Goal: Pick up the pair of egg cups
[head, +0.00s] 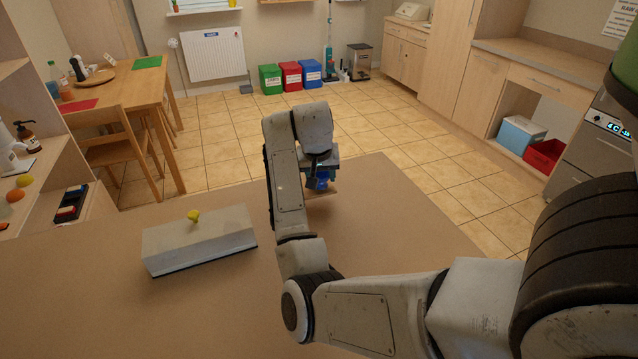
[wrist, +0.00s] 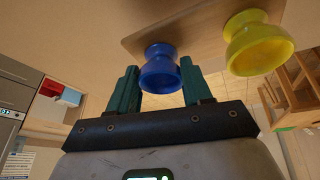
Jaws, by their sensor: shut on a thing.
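The pair of egg cups is one blue and one yellow, on a flat wooden piece (wrist: 190,28) in the wrist view. My gripper (wrist: 158,82) is shut on the blue egg cup (wrist: 160,68), with a green finger on each side of it. The yellow egg cup (wrist: 258,42) is beside it to the right, outside the fingers. In the head view my gripper (head: 321,184) is over the far part of the brown table, with a bit of blue showing. The yellow cup is hidden there, apparently behind my arm. Whether the pair touches the table is unclear.
The table right of my gripper is clear. A wooden dining table and chair (head: 122,148) stand beyond at the left.

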